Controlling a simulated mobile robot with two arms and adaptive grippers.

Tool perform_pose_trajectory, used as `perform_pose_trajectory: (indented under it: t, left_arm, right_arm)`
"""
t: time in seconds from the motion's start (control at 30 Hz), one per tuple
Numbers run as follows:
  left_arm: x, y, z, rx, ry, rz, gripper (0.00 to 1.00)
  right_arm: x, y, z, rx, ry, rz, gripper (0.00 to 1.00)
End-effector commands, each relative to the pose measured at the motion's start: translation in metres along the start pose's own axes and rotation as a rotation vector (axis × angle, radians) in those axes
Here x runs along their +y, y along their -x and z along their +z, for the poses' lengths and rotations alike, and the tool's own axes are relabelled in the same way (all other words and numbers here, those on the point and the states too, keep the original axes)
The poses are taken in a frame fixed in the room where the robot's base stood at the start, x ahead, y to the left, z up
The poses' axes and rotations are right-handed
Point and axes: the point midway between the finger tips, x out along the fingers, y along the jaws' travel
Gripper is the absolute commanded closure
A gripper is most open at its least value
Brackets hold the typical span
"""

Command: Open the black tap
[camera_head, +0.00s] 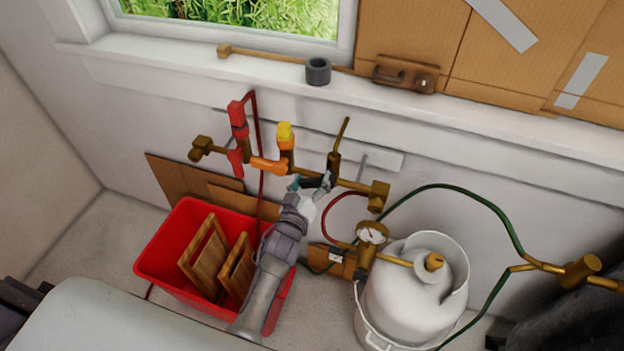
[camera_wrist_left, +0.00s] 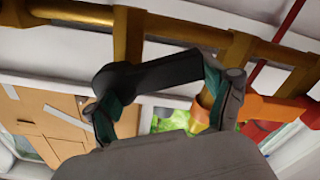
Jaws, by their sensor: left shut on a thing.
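The black tap is a dark handle (camera_wrist_left: 150,74) on the brass pipe, seen close up in the left wrist view. It lies crosswise between the two fingers of my left gripper (camera_wrist_left: 166,95), which is shut on it. In the head view my left gripper (camera_head: 311,184) is at the pipe, between the yellow tap and the brass lever, and covers most of the black tap (camera_head: 312,182). My right gripper is in neither view.
The brass pipe (camera_head: 350,184) also carries a red tap (camera_head: 237,115), an orange tap (camera_head: 268,165) and a yellow tap (camera_head: 285,133). A red crate (camera_head: 160,269) with wooden frames stands below left; a white gas bottle (camera_head: 405,295) stands below right, with hoses.

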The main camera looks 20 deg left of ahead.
Motion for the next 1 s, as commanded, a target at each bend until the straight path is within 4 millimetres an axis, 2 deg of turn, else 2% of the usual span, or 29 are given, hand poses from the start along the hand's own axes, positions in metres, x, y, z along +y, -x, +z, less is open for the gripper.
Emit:
perform_pose_trajectory:
  t: [0.37, 1.0]
  left_arm:
    - [-0.002, 0.000, 0.005, -0.001, 0.124, 0.001, 0.80]
    - [0.002, 0.000, 0.029, 0.000, 0.705, 0.001, 0.80]
  right_arm:
    - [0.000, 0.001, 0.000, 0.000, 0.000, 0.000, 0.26]
    - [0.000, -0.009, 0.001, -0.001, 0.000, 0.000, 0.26]
